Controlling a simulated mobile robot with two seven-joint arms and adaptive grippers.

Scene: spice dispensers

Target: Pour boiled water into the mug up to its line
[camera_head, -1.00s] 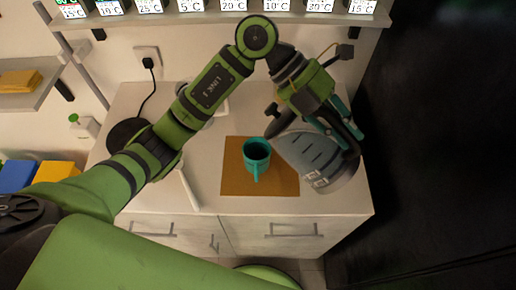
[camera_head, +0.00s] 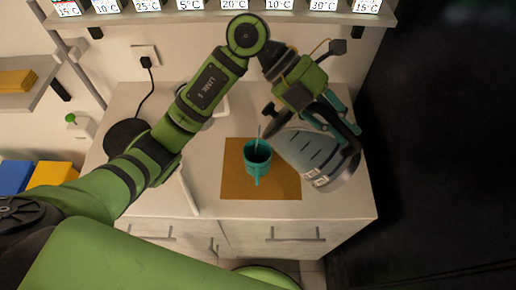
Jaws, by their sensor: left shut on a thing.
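The teal mug (camera_head: 257,168) stands upright on a brown mat (camera_head: 235,187) on the counter, its handle toward the front. The grey kettle (camera_head: 312,155) is tilted strongly to the left, off the counter, with its spout end just above and right of the mug. A thin pale stream (camera_head: 258,138) shows at the mug's mouth and looks like water running in. My left gripper (camera_head: 335,118) is shut on the kettle's handle, which the fingers partly hide. The water level and the mug's line cannot be made out. My right gripper is not in view.
A black round kettle base (camera_head: 127,139) with a cord to the wall socket (camera_head: 146,57) sits at the counter's left. A shelf (camera_head: 310,17) with temperature displays runs along the back. A dark tall surface (camera_head: 440,150) bounds the right side.

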